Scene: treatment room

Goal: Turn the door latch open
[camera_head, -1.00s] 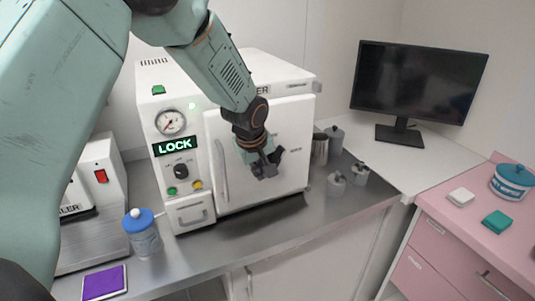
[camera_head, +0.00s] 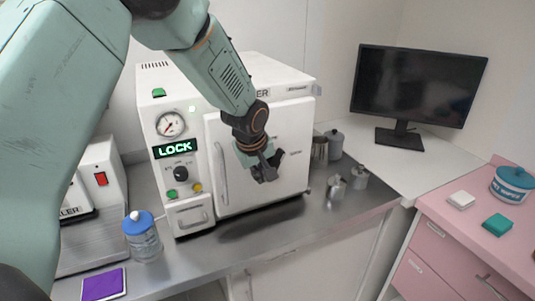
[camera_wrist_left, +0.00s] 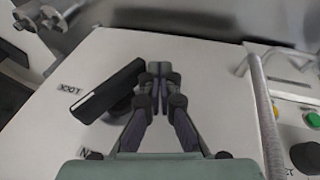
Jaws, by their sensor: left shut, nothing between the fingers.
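The door latch (camera_wrist_left: 107,92) is a black lever on a round hub, on the white door (camera_wrist_left: 200,60) of the sterilizer. In the wrist view it lies slanted, just left of my left gripper (camera_wrist_left: 160,73), with lettering beside it. My left gripper is shut and empty, its fingertips close beside the lever's end; I cannot tell if they touch. In the head view the left gripper (camera_head: 265,172) is in front of the door (camera_head: 292,130) and largely hides the latch. The panel display (camera_head: 175,148) reads LOCK. My right gripper is not in view.
A vertical bar handle (camera_head: 221,174) is at the door's left edge. A blue-lidded jar (camera_head: 142,240) and purple pad (camera_head: 104,284) are at left on the steel counter (camera_head: 270,238). Metal canisters (camera_head: 337,188) stand right of the sterilizer. A monitor (camera_head: 420,88) is farther right.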

